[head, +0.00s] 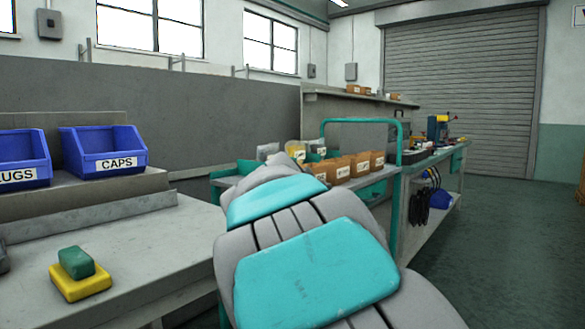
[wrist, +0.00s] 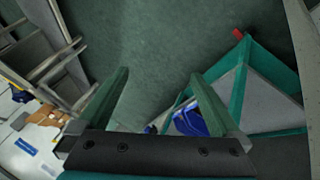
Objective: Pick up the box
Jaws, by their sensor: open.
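Several small brown boxes with white labels (head: 360,164) stand in a row on a teal-framed cart in the head view, just beyond my arm. I cannot tell which one is the task's box. Small brown and white items (wrist: 18,121) show at the left edge of the wrist view, too small to identify. In the head view my arm hides the gripper and part of the cart.
A grey bench at left holds a blue CAPS bin (head: 104,149), another blue bin (head: 22,158) and a green block on a yellow block (head: 82,284). A teal rail (head: 396,220) rises at the cart's right end. Floor (head: 500,260) is clear at right.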

